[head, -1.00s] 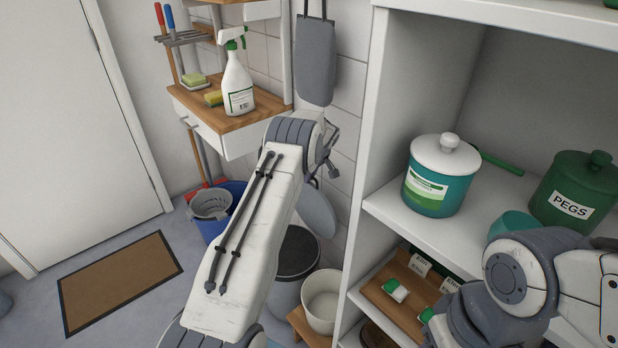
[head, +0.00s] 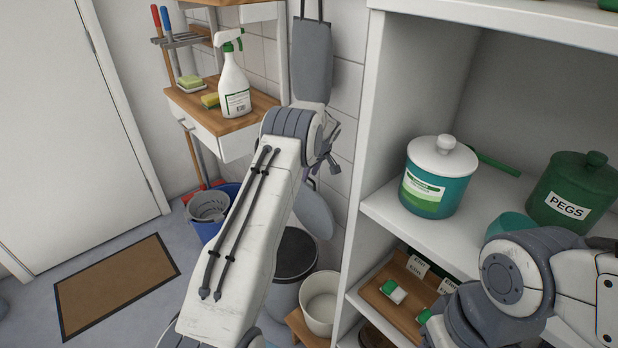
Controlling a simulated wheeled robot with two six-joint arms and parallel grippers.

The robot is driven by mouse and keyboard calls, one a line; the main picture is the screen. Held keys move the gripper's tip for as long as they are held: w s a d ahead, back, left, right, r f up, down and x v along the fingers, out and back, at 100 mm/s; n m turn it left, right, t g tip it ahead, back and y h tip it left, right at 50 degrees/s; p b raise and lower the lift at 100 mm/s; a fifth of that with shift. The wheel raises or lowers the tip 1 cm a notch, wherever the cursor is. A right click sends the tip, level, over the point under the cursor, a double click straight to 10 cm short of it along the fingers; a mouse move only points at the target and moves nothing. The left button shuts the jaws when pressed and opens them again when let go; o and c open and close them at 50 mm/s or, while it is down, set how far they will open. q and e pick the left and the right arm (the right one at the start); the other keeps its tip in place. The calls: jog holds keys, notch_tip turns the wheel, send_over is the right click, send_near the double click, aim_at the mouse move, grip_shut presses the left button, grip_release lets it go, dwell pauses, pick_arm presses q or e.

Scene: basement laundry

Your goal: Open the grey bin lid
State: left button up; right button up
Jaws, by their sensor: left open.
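The grey bin (head: 284,298) stands on the floor left of the white shelf unit. Its dark round lid (head: 296,252) is on top and looks closed. My left forearm hides the bin's left side. My left gripper (head: 332,150) is open and empty, well above the bin, in front of the tiled wall. My right arm comes in at the lower right, in front of the shelves. Its gripper is not in view.
A white bucket (head: 321,302) on a small wooden stool stands right beside the bin. The shelf unit's upright (head: 362,165) is close to my left gripper's right. A wooden shelf (head: 215,122) with a spray bottle (head: 234,88) is to the left. A blue bucket (head: 207,230) stands behind my left arm.

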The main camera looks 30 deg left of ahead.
pick_arm(q)
jog(key=v, duration=0.7)
jog(key=shift+r, duration=0.2)
jog(key=shift+d, duration=0.15)
